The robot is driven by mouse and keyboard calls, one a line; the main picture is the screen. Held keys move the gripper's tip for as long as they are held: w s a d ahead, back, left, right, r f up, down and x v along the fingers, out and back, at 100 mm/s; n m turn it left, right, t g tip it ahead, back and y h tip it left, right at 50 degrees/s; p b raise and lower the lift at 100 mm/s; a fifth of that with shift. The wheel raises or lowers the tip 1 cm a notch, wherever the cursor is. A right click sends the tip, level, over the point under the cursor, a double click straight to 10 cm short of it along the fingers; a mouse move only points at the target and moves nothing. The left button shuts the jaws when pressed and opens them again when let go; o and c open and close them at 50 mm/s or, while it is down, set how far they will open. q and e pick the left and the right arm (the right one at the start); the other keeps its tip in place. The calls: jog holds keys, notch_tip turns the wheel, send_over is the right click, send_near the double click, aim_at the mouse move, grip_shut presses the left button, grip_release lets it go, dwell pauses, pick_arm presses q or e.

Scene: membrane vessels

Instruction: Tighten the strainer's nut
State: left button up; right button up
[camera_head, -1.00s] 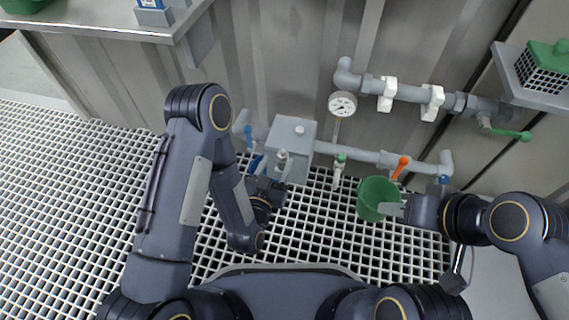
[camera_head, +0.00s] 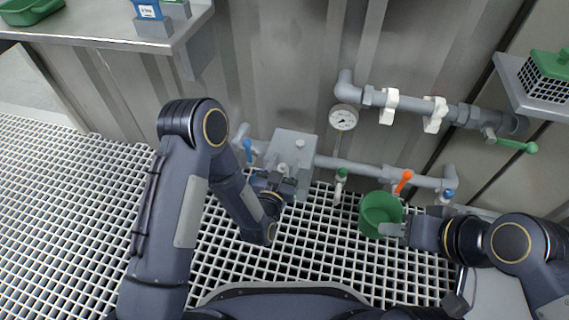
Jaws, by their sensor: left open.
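The strainer appears to be the grey box-like body (camera_head: 294,146) on the low grey pipe line by the wall. A small pale round fitting (camera_head: 283,168) shows on its near side; I cannot tell if this is the nut. My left gripper (camera_head: 284,186) is open, just in front of and below that fitting. The dark jaws partly hide the strainer's lower front, and contact cannot be made out. My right gripper (camera_head: 393,229) is shut on the rim of a green bucket (camera_head: 380,211), which hangs below the pipe over the grating.
A blue-handled valve (camera_head: 248,150) is left of the strainer. A green-capped fitting (camera_head: 341,176), a gauge (camera_head: 343,118) and an orange-handled valve (camera_head: 403,182) are to its right. A steel bench (camera_head: 110,28) is upper left. The grating floor (camera_head: 70,215) is clear at left.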

pick_arm(q)
jog(key=c, duration=1)
jog(key=shift+o, duration=0.2)
jog(key=shift+m+h, duration=0.3)
jog(key=m+g+h, duration=0.3)
jog(key=h, duration=0.1)
jog(key=m+g+h, duration=0.2)
jog(key=m+h, duration=0.1)
jog(key=shift+s+d+g+h, duration=0.15)
jog(key=shift+g+h, duration=0.25)
jog(key=m+g+h, duration=0.1)
jog(key=g, duration=0.1)
jog(key=m+g+h, duration=0.1)
jog(key=m+g, duration=0.1)
jog(key=m+g+h, duration=0.1)
jog(key=g, duration=0.1)
jog(key=shift+s+d+m, duration=0.25)
jog(key=shift+s+m, duration=0.05)
jog(key=shift+s, duration=0.05)
jog(key=shift+g, duration=0.5)
jog(key=o, duration=1)
jog(key=shift+c, duration=0.2)
